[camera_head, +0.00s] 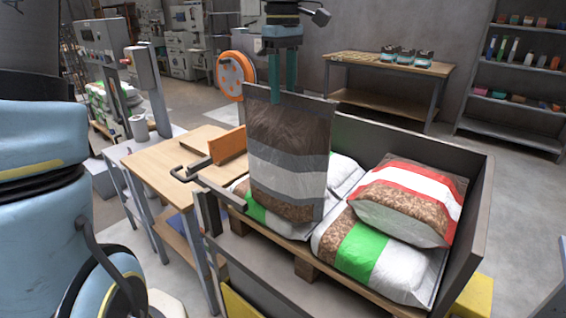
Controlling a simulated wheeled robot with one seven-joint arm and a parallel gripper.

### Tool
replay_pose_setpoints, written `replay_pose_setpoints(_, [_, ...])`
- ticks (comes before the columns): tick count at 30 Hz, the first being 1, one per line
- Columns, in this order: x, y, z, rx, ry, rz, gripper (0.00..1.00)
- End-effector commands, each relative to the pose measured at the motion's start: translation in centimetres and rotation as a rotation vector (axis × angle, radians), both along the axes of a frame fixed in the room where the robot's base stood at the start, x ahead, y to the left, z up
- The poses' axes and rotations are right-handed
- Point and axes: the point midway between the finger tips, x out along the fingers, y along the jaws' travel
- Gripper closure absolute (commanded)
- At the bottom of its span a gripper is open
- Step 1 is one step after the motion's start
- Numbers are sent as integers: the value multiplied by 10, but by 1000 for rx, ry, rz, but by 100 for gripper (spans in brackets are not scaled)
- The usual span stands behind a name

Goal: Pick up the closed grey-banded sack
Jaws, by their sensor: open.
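The grey-banded sack (288,150) stands upright, brown with grey and white bands, in the crate's left part. Its top edge looks flat and pressed together. My gripper (283,95) points down at this top edge with two teal fingers. The jaws are open, and I cannot tell whether either finger touches the sack. The sack's lower end overlaps other sacks, and what bears it is partly hidden.
A red-banded sack (408,200) lies on a green-banded sack (375,252) in a grey-walled crate (470,215) on a pallet. A wooden table (165,165) with an orange block (228,146) stands left. A bench (385,72) and shelves (520,75) stand behind, with clear floor between.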

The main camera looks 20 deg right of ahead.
Motion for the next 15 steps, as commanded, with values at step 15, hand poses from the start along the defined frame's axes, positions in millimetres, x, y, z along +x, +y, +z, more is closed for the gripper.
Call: replay_pose_setpoints(15, [0,0,-25,0,-1,1,58])
